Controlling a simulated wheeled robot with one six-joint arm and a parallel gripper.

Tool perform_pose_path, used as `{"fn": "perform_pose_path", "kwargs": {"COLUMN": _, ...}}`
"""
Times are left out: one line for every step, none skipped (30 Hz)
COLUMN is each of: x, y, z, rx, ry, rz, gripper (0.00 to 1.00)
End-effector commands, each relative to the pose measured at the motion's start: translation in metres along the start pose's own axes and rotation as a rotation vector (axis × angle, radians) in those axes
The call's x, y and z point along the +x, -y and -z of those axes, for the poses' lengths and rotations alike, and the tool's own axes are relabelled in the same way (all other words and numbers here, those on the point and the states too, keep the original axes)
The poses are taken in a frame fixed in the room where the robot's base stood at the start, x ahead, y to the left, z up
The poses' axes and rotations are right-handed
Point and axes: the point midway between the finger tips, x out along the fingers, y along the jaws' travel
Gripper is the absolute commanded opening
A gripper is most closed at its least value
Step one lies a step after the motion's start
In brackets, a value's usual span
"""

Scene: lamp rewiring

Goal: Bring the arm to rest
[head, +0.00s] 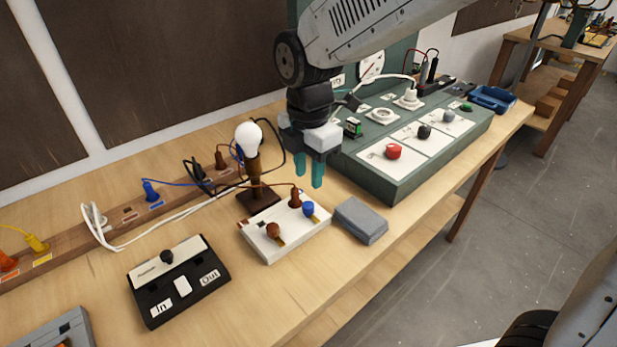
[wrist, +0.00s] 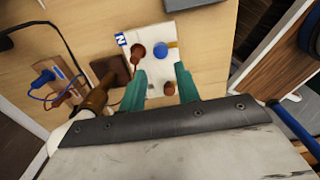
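My gripper (head: 310,170) hangs from my arm above the workbench, pointing down, behind the white terminal board in the head view. Its two teal fingers are apart with nothing between them that I can see; they also show apart in the wrist view (wrist: 162,82). The white terminal board (head: 272,250) carries a blue knob (head: 308,208) and brown knobs (head: 273,231). A lamp with a white bulb (head: 248,135) on a dark brown base (head: 258,201) stands just left of my gripper.
A grey block (head: 360,221) lies right of the board. A green test console (head: 400,185) with a red knob (head: 393,151) stands behind it. A black switch box (head: 180,283) is at front left. A wooden socket strip (head: 130,215) with cables runs along the wall. A blue tray (head: 492,99) is far right.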

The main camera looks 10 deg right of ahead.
Motion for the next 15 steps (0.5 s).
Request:
{"fn": "perform_pose_path", "kwargs": {"x": -0.0002, "y": 0.0000, "z": 0.0000, "rx": 0.000, "ry": 0.000, "rz": 0.000, "gripper": 0.32}}
{"fn": "perform_pose_path", "kwargs": {"x": -0.0001, "y": 0.0000, "z": 0.0000, "rx": 0.000, "ry": 0.000, "rz": 0.000, "gripper": 0.32}}
{"fn": "perform_pose_path", "kwargs": {"x": 0.0000, "y": 0.0000, "z": 0.0000, "rx": 0.000, "ry": 0.000, "rz": 0.000, "gripper": 0.32}}
{"fn": "perform_pose_path", "kwargs": {"x": 0.0000, "y": 0.0000, "z": 0.0000, "rx": 0.000, "ry": 0.000, "rz": 0.000, "gripper": 0.32}}
{"fn": "perform_pose_path", "kwargs": {"x": 0.0001, "y": 0.0000, "z": 0.0000, "rx": 0.000, "ry": 0.000, "rz": 0.000, "gripper": 0.32}}
{"fn": "perform_pose_path", "kwargs": {"x": 0.0001, "y": 0.0000, "z": 0.0000, "rx": 0.000, "ry": 0.000, "rz": 0.000, "gripper": 0.32}}
{"fn": "perform_pose_path", "kwargs": {"x": 0.0002, "y": 0.0000, "z": 0.0000, "rx": 0.000, "ry": 0.000, "rz": 0.000, "gripper": 0.32}}
{"fn": "perform_pose_path", "kwargs": {"x": 0.0002, "y": 0.0000, "z": 0.0000, "rx": 0.000, "ry": 0.000, "rz": 0.000, "gripper": 0.32}}
{"fn": "perform_pose_path", "kwargs": {"x": 0.0002, "y": 0.0000, "z": 0.0000, "rx": 0.000, "ry": 0.000, "rz": 0.001, "gripper": 0.32}}
{"fn": "perform_pose_path", "kwargs": {"x": 0.0003, "y": 0.0000, "z": 0.0000, "rx": 0.001, "ry": 0.000, "rz": 0.001, "gripper": 0.32}}
{"fn": "perform_pose_path", "kwargs": {"x": 0.0003, "y": 0.0000, "z": 0.0000, "rx": 0.005, "ry": 0.000, "rz": 0.001, "gripper": 0.32}}
{"fn": "perform_pose_path", "kwargs": {"x": 0.0003, "y": 0.0001, "z": 0.0000, "rx": 0.020, "ry": 0.000, "rz": 0.001, "gripper": 0.32}}
{"fn": "perform_pose_path", "kwargs": {"x": 0.0003, "y": 0.0003, "z": 0.0001, "rx": 0.040, "ry": 0.000, "rz": 0.002, "gripper": 0.32}}
{"fn": "perform_pose_path", "kwargs": {"x": 0.0003, "y": 0.0008, "z": 0.0001, "rx": 0.068, "ry": 0.000, "rz": 0.004, "gripper": 0.32}}
{"fn": "perform_pose_path", "kwargs": {"x": 0.0004, "y": 0.0020, "z": 0.0003, "rx": 0.117, "ry": -0.001, "rz": 0.010, "gripper": 0.32}}
